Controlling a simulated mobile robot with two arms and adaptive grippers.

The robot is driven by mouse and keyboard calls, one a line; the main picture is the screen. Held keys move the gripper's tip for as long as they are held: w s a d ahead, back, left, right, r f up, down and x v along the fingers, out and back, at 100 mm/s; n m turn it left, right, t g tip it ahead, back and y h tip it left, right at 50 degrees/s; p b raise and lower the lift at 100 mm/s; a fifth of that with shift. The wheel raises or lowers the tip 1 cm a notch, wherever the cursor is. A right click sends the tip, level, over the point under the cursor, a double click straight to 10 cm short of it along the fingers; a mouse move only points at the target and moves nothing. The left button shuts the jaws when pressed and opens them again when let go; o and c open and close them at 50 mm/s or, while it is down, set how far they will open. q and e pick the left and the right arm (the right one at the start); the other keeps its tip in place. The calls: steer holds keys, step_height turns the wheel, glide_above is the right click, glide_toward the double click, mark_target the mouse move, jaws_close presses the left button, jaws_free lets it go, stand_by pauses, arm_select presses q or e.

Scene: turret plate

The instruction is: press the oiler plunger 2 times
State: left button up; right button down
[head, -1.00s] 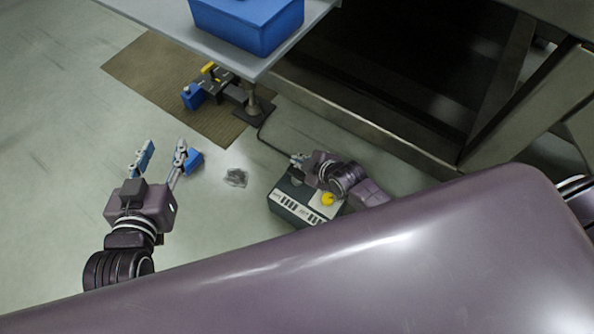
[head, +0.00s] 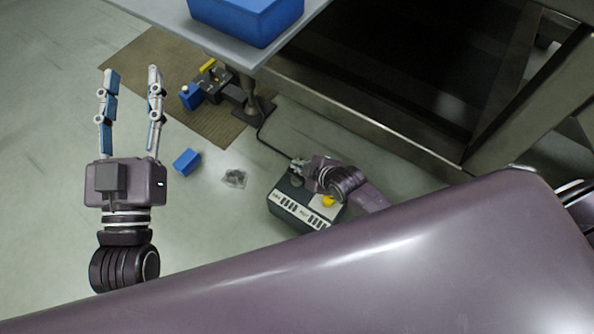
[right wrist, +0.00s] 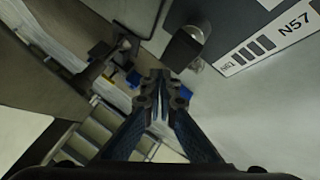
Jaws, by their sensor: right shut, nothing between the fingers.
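A dark box with a white barcoded label (head: 299,216) and a round yellow part (head: 328,201) stands on the floor below the middle of the head view. In the right wrist view, a dark knob on a shiny stem (right wrist: 186,46) stands out beside the labelled face (right wrist: 262,40); it may be the oiler plunger. My right gripper (right wrist: 160,80) is shut and empty, its tips just below the knob in the picture; I cannot tell if they touch. In the head view the right gripper (head: 297,164) is at the box's far side. My left gripper (head: 132,70) is open and empty, at the left.
A blue block (head: 187,160) and a small grey pile (head: 234,178) lie on the floor between the arms. A brown mat (head: 150,65) holds a dark fixture with yellow and blue parts (head: 210,82). A grey table (head: 300,30) with a blue bin (head: 247,22) overhangs it.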

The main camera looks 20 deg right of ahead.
arm_select(q)
steer(key=shift+s+r+t+h, duration=0.2)
steer(key=shift+s+r+t, duration=0.15)
steer(key=shift+r, duration=0.35)
steer(key=shift+s+r+t+h, duration=0.25)
steer(key=shift+r+t, duration=0.1)
steer(key=shift+r, duration=0.35)
arm_select(e)
steer(key=shift+f, duration=0.4)
steer(key=shift+f, duration=0.1)
steer(key=shift+f+b, duration=0.3)
arm_select(q)
steer(key=shift+s+r, duration=0.2)
steer(key=shift+r, duration=0.15)
